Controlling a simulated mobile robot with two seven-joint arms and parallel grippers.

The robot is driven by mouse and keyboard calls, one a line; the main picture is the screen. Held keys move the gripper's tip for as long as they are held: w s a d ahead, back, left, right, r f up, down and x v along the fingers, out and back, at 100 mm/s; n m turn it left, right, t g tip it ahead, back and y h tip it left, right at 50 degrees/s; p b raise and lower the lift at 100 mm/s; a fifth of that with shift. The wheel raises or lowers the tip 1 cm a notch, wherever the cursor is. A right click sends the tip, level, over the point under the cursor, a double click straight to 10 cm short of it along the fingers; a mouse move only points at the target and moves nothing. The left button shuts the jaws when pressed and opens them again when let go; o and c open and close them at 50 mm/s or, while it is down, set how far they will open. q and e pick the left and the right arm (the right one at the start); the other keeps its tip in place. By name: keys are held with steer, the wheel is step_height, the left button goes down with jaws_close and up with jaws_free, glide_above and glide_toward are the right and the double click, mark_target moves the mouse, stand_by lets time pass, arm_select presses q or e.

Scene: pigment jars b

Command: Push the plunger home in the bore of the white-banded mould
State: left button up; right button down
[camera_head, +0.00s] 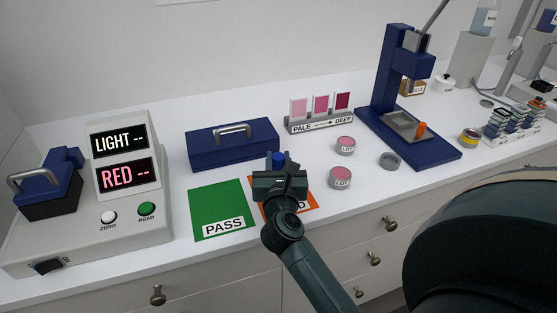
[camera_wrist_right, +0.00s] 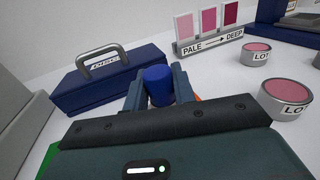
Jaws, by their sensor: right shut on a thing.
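My right gripper (camera_head: 279,168) is shut on a blue cylinder (camera_head: 279,158) above the orange card. The cylinder looks like the plunger. In the right wrist view the blue cylinder (camera_wrist_right: 158,85) stands upright between the two fingers of my right gripper (camera_wrist_right: 158,92). Its lower end is hidden by the gripper body. I cannot make out a white-banded mould in either view. A small grey round piece (camera_head: 390,161) lies beside the press, and a yellow-banded round piece (camera_head: 469,136) stands further right; neither shows a clear white band. My left gripper is not in view.
A blue handled box (camera_head: 232,149), a green PASS card (camera_head: 222,212) and an orange card (camera_head: 309,204) surround my gripper. Two pink-filled pots (camera_head: 340,178) stand to its right. The blue press (camera_head: 378,82) is behind them. A light meter (camera_head: 125,205) stands left.

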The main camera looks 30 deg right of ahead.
mark_target(279, 155)
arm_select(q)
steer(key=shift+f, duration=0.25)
arm_select(e)
steer(key=shift+f, duration=0.4)
steer(key=c, duration=1.1)
jaws_free()
steer(key=shift+r, duration=0.1)
step_height(279, 155, up, 4)
steer(key=shift+f+p, duration=0.1)
steer(key=shift+p, duration=0.45)
step_height(279, 155, up, 6)
steer(key=shift+f+p, duration=0.25)
steer(key=shift+p, duration=0.35)
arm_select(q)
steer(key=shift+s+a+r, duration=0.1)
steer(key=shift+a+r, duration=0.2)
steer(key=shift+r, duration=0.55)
arm_select(e)
steer(key=shift+r, duration=0.35)
